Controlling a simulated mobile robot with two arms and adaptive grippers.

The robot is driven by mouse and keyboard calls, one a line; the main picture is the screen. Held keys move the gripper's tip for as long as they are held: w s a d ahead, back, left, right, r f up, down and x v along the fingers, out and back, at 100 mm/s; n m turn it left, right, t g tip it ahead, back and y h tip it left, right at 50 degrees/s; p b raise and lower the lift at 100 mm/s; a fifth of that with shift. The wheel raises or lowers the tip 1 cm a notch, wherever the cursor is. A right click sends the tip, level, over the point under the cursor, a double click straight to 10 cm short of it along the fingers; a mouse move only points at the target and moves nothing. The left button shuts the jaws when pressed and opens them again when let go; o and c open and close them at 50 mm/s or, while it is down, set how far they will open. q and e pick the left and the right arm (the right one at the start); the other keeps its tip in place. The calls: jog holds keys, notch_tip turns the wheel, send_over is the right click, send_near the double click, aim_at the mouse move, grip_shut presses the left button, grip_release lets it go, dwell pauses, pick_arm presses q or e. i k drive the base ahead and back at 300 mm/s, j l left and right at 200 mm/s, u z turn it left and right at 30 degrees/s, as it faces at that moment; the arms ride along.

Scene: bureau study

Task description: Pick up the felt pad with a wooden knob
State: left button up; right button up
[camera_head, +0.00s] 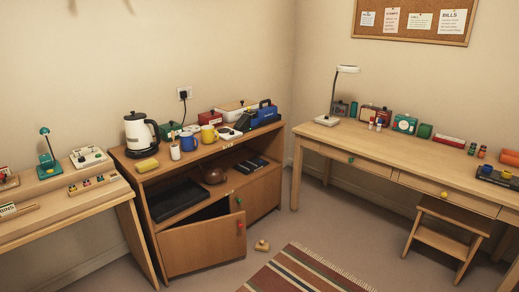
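A small tan pad with a rounded knob (262,245) lies on the floor, between the cabinet's open door and the striped rug. It looks like the felt pad with a wooden knob, but it is too small to make out the felt. Nothing covers it, and it rests knob up. Neither of my grippers shows in the head view.
A wooden cabinet (205,252) stands behind the pad, its left door swung partly open. A striped rug (302,272) lies just to the right. A step stool (440,241) stands by the right desk (386,156). Another desk (70,213) is at left. Some bare floor surrounds the pad.

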aim_at(261, 245)
jog(key=i+l+u, duration=0.2)
jog(key=i+l, duration=0.3)
jog(key=i, duration=0.3)
jog(key=i+l+u, duration=0.25)
jog(key=i+l, duration=0.4)
jog(key=i, duration=0.05)
